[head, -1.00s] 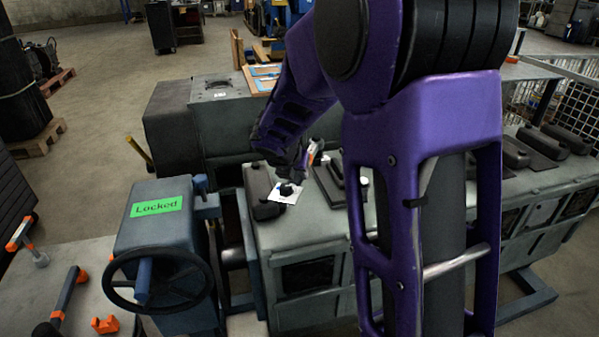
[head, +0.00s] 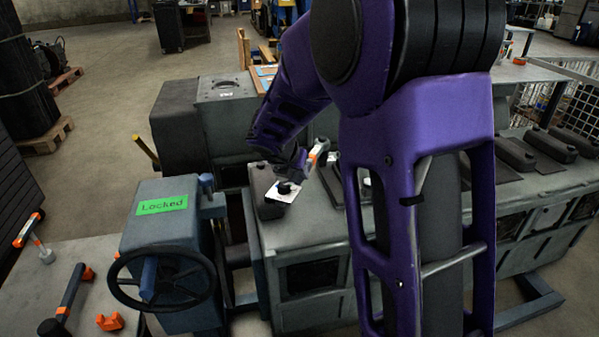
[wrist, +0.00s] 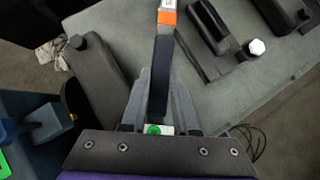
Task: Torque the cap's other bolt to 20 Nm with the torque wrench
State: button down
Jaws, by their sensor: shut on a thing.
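My gripper (wrist: 159,80) is shut on the torque wrench (wrist: 160,68). The wrench has a black grip, an orange band and a pale grey part that runs out of the top of the wrist view. A white piece with a green mark (wrist: 154,129) shows between the finger bases. In the head view my gripper (head: 297,168) is over the grey engine block, with the wrench's orange and white part (head: 318,150) beyond it. A dark cap (wrist: 220,40) with a bright hex bolt head (wrist: 257,47) lies right of the wrench. The wrench's far end is hidden.
Another dark cap (wrist: 103,70) lies left of the wrench. A blue-grey stand with a green "Locked" sign (head: 162,205) and handwheel (head: 163,280) is left of the block. More dark caps (head: 515,153) lie at right. Tools lie on the left table (head: 45,290).

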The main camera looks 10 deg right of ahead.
jog(key=shift+w+a+r, duration=0.1)
jog(key=shift+w+a, duration=0.15)
jog(key=shift+a, duration=0.25)
jog(key=shift+w+a+m, duration=0.1)
jog(key=shift+w+m, duration=0.05)
jog(key=shift+m, duration=0.15)
jog(key=shift+w+a+h, duration=0.2)
jog(key=shift+a+h, duration=0.1)
jog(key=shift+m+p, duration=0.3)
jog(key=shift+p, duration=0.05)
jog(key=shift+w+a, duration=0.25)
jog(key=shift+w+a+g, duration=0.1)
jog(key=shift+g, duration=0.2)
jog(key=shift+w+a+m+p, duration=0.2)
jog(key=shift+m+p, duration=0.1)
jog(key=shift+p, duration=0.1)
